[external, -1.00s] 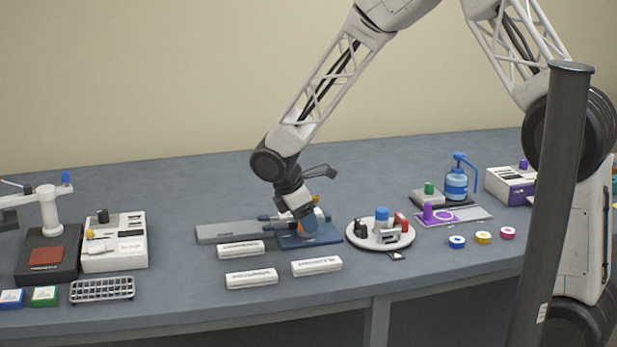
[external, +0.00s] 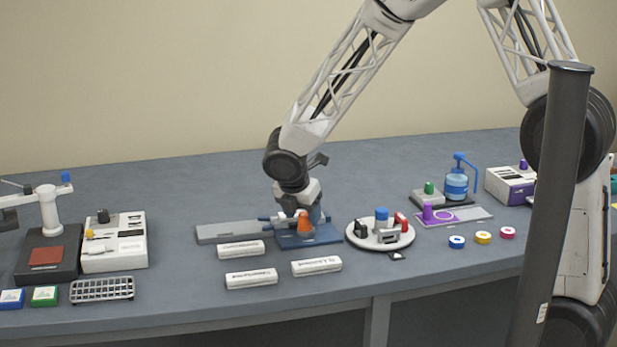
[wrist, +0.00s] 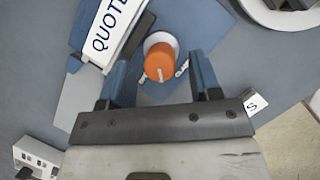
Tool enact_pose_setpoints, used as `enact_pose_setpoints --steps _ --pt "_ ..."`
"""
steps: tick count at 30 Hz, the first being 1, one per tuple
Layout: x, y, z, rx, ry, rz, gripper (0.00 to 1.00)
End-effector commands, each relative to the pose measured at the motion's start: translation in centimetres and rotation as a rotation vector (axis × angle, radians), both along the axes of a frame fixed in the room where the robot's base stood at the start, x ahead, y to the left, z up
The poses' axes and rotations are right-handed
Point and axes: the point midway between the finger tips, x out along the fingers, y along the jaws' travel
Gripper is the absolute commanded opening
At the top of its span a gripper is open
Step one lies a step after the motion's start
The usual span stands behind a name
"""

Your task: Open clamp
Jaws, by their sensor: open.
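The clamp looks like a blue base plate (external: 322,238) with an orange knob (external: 305,223) on it, near the middle of the bench.
A grey plate (external: 222,233) lies left of the blue base. White labelled bars (external: 316,266) lie in front. A round white stand (external: 381,238) with several parts is close on the right. In the wrist view a bar marked QUOTE (wrist: 112,30) is beside the knob.

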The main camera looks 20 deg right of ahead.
Motion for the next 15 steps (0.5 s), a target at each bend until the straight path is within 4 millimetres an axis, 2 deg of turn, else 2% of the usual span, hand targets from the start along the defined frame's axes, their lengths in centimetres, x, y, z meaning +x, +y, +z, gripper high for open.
enact_pose_setpoints --steps 13,15 --pt "-1.5 1.6 5.4 0.001 -0.001 -0.002 0.58" --pt "-1.6 0.7 5.9 0.011 -0.006 -0.034 0.58"
